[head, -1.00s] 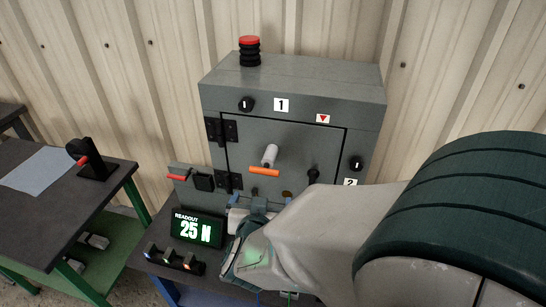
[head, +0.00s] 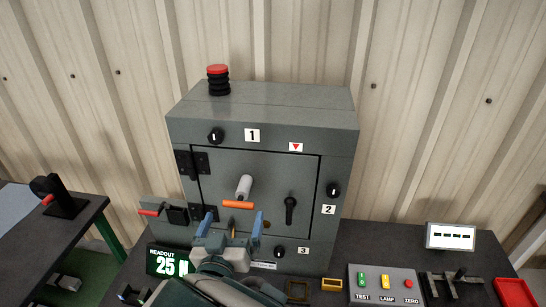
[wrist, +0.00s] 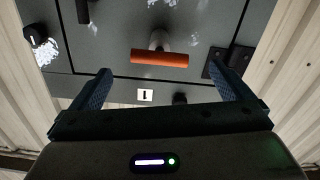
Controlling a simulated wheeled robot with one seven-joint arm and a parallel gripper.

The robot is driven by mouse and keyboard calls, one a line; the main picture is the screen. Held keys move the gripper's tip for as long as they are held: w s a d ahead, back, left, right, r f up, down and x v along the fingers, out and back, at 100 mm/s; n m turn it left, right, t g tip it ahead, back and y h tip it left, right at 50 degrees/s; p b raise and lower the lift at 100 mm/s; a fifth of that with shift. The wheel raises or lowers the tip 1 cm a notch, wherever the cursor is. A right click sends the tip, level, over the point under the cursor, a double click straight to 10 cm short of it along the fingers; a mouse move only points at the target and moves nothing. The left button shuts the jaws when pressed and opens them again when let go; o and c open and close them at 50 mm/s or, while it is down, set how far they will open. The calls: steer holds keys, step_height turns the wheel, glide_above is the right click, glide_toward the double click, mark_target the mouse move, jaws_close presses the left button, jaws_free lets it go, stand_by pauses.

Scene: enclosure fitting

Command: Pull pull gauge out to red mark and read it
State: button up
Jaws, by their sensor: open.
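An orange crossbar (head: 238,204) on a pale grey cylinder (head: 244,186) sticks out of the grey cabinet's door; I take this as the pull gauge. The orange bar (wrist: 160,58) also shows in the wrist view, beyond my fingertips. My gripper (head: 231,224) is open and empty, its two blue fingers in front of the lower door, just below the bar and apart from it. The wrist view shows the fingers (wrist: 162,88) spread wide. I see no red mark on the cylinder. The green readout (head: 167,261) shows 25 N, its right edge partly covered by my arm.
The door has a black handle (head: 290,209) to the right of the bar and hinges (head: 190,163) at left. A red-levered switch (head: 155,211) juts from the cabinet's left side. A button panel (head: 383,284) and a display with dashes (head: 450,237) stand at right.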

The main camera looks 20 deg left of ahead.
mark_target(240, 200)
steer(key=w, duration=0.6)
steer(key=shift+w+a, duration=0.3)
steer(key=shift+w, duration=0.1)
steer(key=c, duration=1.3)
steer(key=shift+s+d+p, duration=0.1)
steer(key=shift+s+p, duration=0.4)
steer(key=shift+p, duration=0.05)
steer(key=s+p, duration=0.1)
steer(key=s, duration=0.2)
steer(key=shift+s, duration=0.35)
steer(key=shift+s+d+f, duration=0.1)
steer(key=shift+s+f, duration=0.15)
steer(key=shift+s, duration=0.2)
